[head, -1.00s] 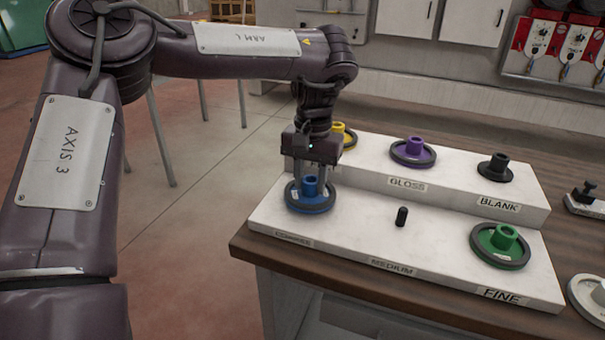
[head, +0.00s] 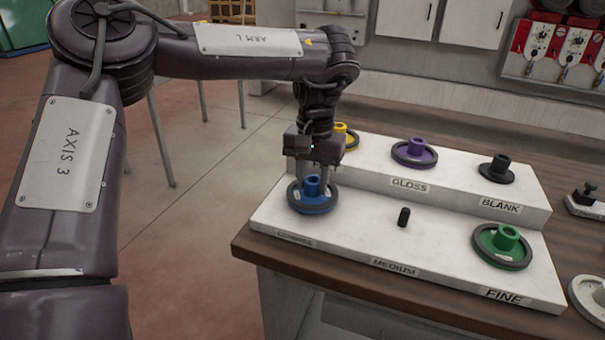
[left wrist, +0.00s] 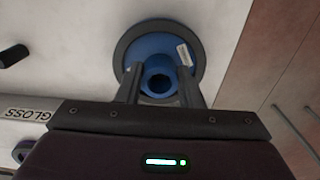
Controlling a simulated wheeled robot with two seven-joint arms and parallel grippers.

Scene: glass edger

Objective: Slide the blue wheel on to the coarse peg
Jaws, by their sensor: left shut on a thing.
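The blue wheel (head: 314,206), with a dark rim and a raised blue hub, is at the left end of the lower white step, above the front label of the coarse place, which is hard to read. My left gripper (head: 314,186) points down with its fingers shut on the hub. In the left wrist view the fingers (left wrist: 160,90) flank the hub of the blue wheel (left wrist: 150,52). The wheel looks about level. The coarse peg is hidden by the wheel, so I cannot tell how far down the wheel is. My right gripper is out of view.
The bare medium peg (head: 403,217) stands right of the blue wheel. The green wheel (head: 502,246) is at the fine place. Yellow (head: 347,137), purple (head: 414,152) and black (head: 497,169) wheels occupy the upper step behind. The wooden table edge (head: 250,255) is close at left.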

